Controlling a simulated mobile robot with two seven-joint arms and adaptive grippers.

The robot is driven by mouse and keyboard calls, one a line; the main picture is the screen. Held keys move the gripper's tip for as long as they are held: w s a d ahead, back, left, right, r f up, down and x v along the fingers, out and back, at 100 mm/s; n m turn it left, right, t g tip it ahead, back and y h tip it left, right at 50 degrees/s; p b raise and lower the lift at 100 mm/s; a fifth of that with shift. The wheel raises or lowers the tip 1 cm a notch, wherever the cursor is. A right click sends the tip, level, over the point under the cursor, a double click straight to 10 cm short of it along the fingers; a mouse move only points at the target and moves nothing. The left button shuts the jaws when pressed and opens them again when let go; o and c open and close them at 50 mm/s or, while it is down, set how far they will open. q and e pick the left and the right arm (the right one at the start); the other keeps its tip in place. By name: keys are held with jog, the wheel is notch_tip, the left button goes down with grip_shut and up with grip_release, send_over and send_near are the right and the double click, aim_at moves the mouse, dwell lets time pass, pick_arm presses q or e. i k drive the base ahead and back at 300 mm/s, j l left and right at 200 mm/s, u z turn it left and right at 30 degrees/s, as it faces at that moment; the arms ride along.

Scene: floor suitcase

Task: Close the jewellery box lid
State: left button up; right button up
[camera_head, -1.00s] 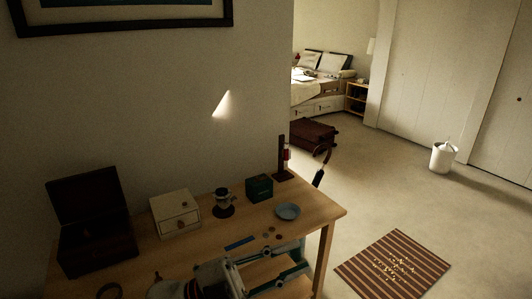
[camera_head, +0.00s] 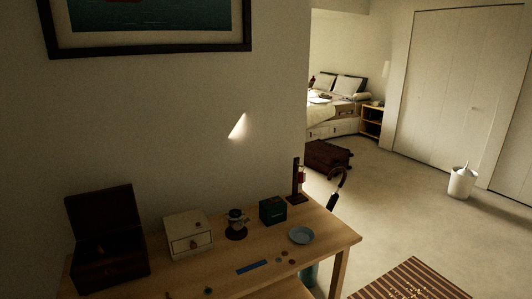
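The jewellery box appears to be the dark brown wooden box (camera_head: 112,268) at the left end of the desk. Its lid (camera_head: 100,212) stands up open at the back, near the wall. The inside is dark, with something small and brownish faintly showing in it. Neither of my grippers shows in this view, so their place relative to the box cannot be seen.
The wooden desk (camera_head: 225,264) holds a white drawer box (camera_head: 189,236), a dark round-based item (camera_head: 236,224), a green box (camera_head: 272,210), a blue dish (camera_head: 301,235) and a blue strip (camera_head: 251,267). A dark stand (camera_head: 297,182) is at the back right.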

aim_at(91, 214)
jog(key=u, duration=1.35)
